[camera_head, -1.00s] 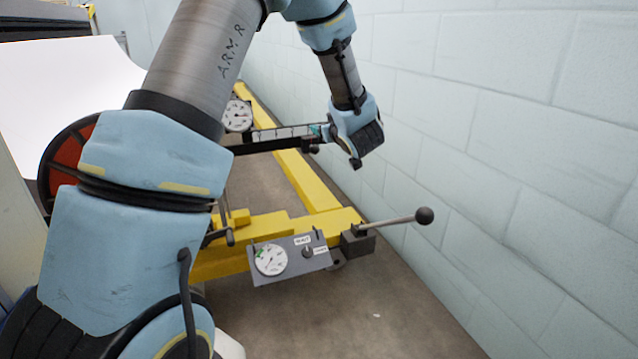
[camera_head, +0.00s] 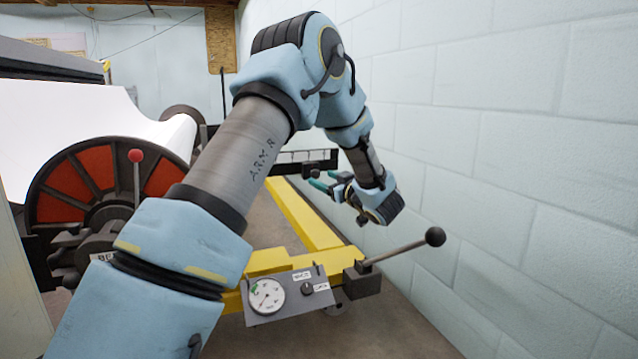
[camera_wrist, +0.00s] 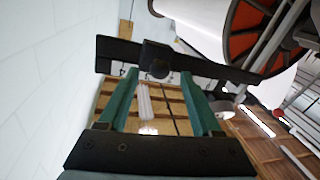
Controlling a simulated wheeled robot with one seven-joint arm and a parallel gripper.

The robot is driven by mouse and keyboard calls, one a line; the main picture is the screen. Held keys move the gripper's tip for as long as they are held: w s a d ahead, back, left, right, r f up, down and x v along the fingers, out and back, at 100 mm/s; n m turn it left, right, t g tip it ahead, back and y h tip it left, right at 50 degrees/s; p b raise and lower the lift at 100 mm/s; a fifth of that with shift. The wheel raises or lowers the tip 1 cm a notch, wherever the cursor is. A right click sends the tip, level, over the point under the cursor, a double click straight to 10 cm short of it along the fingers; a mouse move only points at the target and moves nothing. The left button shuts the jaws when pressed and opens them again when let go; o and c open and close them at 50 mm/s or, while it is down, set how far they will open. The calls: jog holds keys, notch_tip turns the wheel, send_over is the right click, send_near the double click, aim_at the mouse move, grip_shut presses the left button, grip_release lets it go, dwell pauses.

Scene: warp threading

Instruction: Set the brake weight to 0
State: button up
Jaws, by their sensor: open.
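A dark lever bar with a pale marked scale (camera_head: 303,156) extends to the right beside the roll in the head view. The dark bar (camera_wrist: 215,70) also crosses the top of the wrist view, with a dark block (camera_wrist: 155,57) on it that looks like the brake weight. My gripper (camera_head: 318,179) is open and empty near the bar's right end. In the wrist view its green fingers (camera_wrist: 160,74) point towards the block, which shows between their tips. I cannot tell the gap in depth. The weight's scale reading is not legible.
A red-and-black wheel (camera_head: 80,190) stands at the left beside the white roll (camera_head: 80,115). A yellow frame (camera_head: 308,220) carries a gauge panel (camera_head: 290,298) and a lever with a black ball (camera_head: 435,236). A pale block wall (camera_head: 500,150) closes off the right side.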

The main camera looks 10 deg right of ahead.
aim_at(318, 176)
jog(key=shift+b+x, duration=0.3)
jog(key=shift+x, duration=1.3)
grip_shut()
